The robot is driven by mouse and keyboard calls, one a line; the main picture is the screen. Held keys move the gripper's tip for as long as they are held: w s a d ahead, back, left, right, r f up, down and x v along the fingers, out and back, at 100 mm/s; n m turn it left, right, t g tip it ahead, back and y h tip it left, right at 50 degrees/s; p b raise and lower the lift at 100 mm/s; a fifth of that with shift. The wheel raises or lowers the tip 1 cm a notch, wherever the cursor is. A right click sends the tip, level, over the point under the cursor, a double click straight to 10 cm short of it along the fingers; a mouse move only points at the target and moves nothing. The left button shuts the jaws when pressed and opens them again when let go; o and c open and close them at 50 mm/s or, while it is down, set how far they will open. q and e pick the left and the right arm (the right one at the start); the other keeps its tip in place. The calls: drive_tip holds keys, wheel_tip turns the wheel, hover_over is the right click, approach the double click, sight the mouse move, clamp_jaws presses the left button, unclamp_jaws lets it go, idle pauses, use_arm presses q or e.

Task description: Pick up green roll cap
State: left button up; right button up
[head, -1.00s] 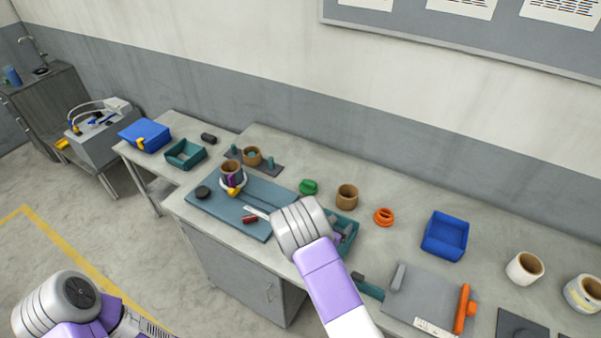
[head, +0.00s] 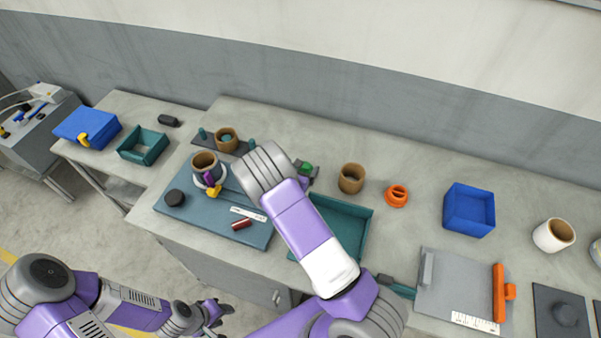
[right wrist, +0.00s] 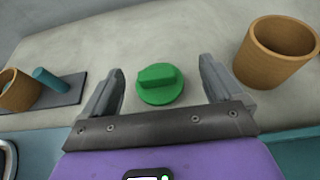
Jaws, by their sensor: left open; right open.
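The green roll cap (right wrist: 160,85) is a round green disc with a raised grip bar. It lies on the grey worktop in the right wrist view, and part of it shows past my right arm in the head view (head: 306,168). My right gripper (right wrist: 158,82) is open, with one finger to each side of the cap and apart from it. In the head view my right wrist hides most of this gripper. My left gripper (head: 213,315) is open and empty, low at the left in front of the workbench, away from the cap.
A brown roll (right wrist: 275,52) stands close right of the right gripper; it also shows in the head view (head: 351,178). A dark plate (right wrist: 60,92) with a teal peg lies to the left. An orange cap (head: 396,195), a blue bin (head: 469,210) and a teal tray (head: 345,215) are nearby.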

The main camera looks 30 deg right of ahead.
sight(305, 165)
drive_tip(key=f, duration=0.1)
drive_tip(key=f+b, duration=0.1)
drive_tip(key=f, duration=0.1)
drive_tip(key=shift+w+b, duration=0.3)
drive_tip(key=shift+w, duration=0.05)
drive_tip(key=shift+w+d+f, duration=0.1)
drive_tip(key=shift+w+d, duration=0.1)
drive_tip(key=shift+d, duration=0.15)
drive_tip(key=x, duration=0.6)
drive_tip(key=shift+w+f, duration=0.25)
drive_tip(key=shift+w, duration=0.2)
use_arm(q)
drive_tip(key=f, duration=0.2)
drive_tip(key=shift+w+f, duration=0.3)
drive_tip(key=shift+f, duration=0.05)
use_arm(e)
drive_tip(key=c, duration=1.1)
drive_tip(key=shift+o, duration=0.2)
drive_tip(key=shift+r, duration=0.1)
